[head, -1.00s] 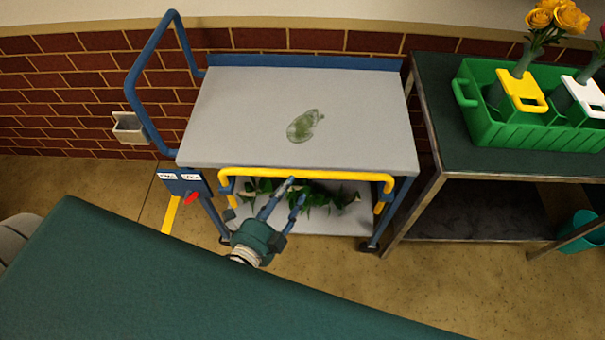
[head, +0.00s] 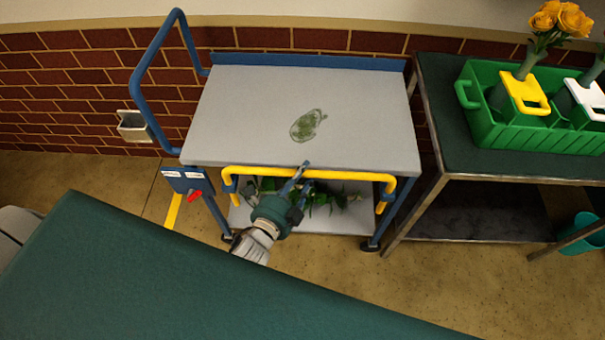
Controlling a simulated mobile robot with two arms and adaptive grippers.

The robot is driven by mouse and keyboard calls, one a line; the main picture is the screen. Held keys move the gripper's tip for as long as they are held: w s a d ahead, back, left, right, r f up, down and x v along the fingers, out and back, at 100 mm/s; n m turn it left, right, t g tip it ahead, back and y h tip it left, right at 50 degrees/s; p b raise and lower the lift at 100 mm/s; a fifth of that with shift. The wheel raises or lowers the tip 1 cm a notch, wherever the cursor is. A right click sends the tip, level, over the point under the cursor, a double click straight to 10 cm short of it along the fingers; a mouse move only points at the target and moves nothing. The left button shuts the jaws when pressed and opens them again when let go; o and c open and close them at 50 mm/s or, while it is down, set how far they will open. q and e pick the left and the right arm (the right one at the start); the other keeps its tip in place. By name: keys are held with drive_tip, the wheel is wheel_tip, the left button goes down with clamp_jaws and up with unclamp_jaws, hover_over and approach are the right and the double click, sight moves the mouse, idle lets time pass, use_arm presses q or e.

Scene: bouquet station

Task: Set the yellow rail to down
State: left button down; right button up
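The yellow rail (head: 345,175) runs along the near side of the blue-framed cart, just below the top's front edge, with short bent ends on both sides. It looks raised. My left gripper (head: 301,179) is at the rail, left of its middle. One finger crosses over the rail and its tip shows above it; the other finger is at or below the bar. I cannot tell whether the fingers are closed on the rail or only around it. My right gripper is not in view.
The cart top (head: 245,120) holds a flat green wrapped item (head: 308,125). Green stems (head: 320,200) lie on the lower shelf. A panel with a red lever (head: 195,196) is at the cart's left. A dark table (head: 455,150) with a green crate (head: 490,130) stands right; a dark green surface (head: 150,275) is in front.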

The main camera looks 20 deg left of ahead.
use_arm(q)
wheel_tip(320, 180, down, 4)
drive_tip(key=b, duration=0.3)
drive_tip(key=shift+s+f+b, duration=0.15)
drive_tip(key=shift+b, duration=0.2)
drive_tip(key=c, duration=1.4)
unclamp_jaws()
drive_tip(key=shift+f, duration=0.1)
drive_tip(key=shift+c, duration=0.2)
drive_tip(key=v, duration=1.1)
drive_tip(key=shift+s, duration=0.4)
